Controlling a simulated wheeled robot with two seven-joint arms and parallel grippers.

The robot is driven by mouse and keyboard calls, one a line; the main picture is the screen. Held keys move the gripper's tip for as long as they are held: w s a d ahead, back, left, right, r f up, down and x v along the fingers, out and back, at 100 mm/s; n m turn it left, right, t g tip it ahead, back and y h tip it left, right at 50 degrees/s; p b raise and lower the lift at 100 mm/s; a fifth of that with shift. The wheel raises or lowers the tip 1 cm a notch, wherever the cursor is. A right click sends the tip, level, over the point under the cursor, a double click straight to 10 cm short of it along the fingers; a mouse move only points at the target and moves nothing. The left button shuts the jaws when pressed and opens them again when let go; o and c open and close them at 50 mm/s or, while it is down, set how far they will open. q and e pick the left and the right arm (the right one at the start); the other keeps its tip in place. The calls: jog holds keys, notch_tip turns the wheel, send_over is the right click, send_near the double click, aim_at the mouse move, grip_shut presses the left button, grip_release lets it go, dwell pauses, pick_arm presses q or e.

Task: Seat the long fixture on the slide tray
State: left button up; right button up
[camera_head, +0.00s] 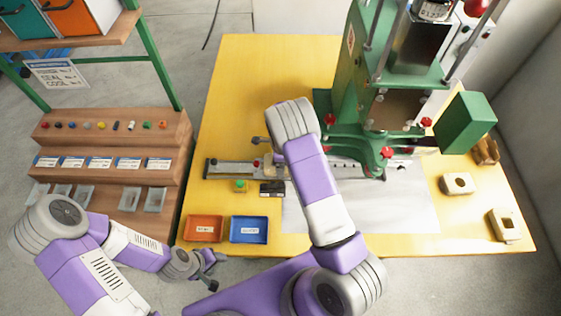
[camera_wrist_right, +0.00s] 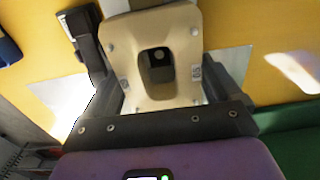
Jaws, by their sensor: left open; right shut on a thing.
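The long fixture (camera_wrist_right: 182,65) is a beige block with a long rounded opening, between my right gripper's fingers (camera_wrist_right: 158,85) in the right wrist view. The right gripper is shut on it. In the head view my right wrist hides most of this gripper and the fixture, above the middle of the slide. The slide tray's metal rail (camera_head: 228,169) runs left to right towards the green press; the tray itself is largely hidden behind my right arm. I cannot tell whether the fixture touches it. My left gripper (camera_head: 211,271) is open and empty off the table's front-left edge.
The green press (camera_head: 345,100) stands at the back right. Beige fixtures (camera_head: 457,183) and (camera_head: 504,226) lie at the right. An orange bin (camera_head: 204,229) and a blue bin (camera_head: 248,230) sit at the front left, below a green button box (camera_head: 240,186). A wooden rack (camera_head: 110,130) stands left.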

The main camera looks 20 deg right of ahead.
jog(key=shift+f+b, duration=0.4)
jog(key=shift+f, duration=0.15)
jog(key=shift+r, duration=0.1)
dwell(0.5)
jog(key=o, duration=0.9)
jog(key=shift+c, duration=0.2)
jog(key=shift+r, duration=0.1)
notch_tip(320, 180, up, 7)
jog(key=p, duration=0.5)
jog(key=shift+s, duration=0.1)
